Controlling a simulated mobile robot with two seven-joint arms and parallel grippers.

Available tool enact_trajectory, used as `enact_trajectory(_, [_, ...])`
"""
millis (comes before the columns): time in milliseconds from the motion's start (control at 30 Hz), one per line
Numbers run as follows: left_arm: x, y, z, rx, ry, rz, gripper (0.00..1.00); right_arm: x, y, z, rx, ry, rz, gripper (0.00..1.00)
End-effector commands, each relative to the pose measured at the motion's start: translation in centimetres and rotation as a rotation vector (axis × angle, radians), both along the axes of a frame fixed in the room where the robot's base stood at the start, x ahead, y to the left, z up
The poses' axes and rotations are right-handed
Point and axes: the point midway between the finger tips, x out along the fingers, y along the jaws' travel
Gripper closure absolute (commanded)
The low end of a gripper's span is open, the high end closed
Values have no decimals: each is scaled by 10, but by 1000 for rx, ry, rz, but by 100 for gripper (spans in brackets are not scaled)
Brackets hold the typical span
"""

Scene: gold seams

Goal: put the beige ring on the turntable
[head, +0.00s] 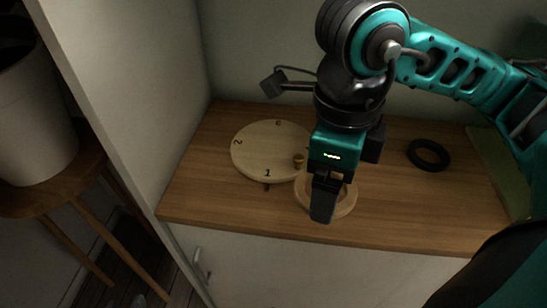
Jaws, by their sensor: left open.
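The beige ring (348,203) lies on the wooden counter, just right of the turntable and near the counter's front edge. The turntable (262,152) is a round pale wooden disc with dark marks, among them 1 and 2, around its rim. My left gripper (322,207) points down in front of the ring and hides much of it. Its jaws are open. Whether the fingers are around the ring or above it cannot be told. My right gripper is not in view.
A small brown peg (298,161) stands at the turntable's right side. A black ring (428,155) lies on the counter (400,215) at the right. A white wall panel (130,90) bounds the counter at the left. A stool with a white pot (35,125) stands beyond it.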

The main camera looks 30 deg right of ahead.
Motion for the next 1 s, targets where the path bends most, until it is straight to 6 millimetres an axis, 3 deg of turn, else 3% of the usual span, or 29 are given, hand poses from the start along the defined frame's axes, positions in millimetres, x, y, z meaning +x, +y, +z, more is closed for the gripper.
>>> enact_trajectory(33, [0,-1,-13,-3,2,-3,57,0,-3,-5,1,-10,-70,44])
enact_trajectory(100, [0,-3,-19,-5,3,-6,57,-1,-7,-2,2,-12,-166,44])
enact_trajectory(467, [1,-13,-33,-20,3,-26,57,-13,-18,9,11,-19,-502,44])
enact_trajectory(600, [3,-13,-25,-22,-3,-26,57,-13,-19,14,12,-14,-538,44])
enact_trajectory(833, [7,-8,11,-18,-28,-11,57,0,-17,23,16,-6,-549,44])
enact_trajectory(1000, [1,2,20,0,-17,8,57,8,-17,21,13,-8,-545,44])
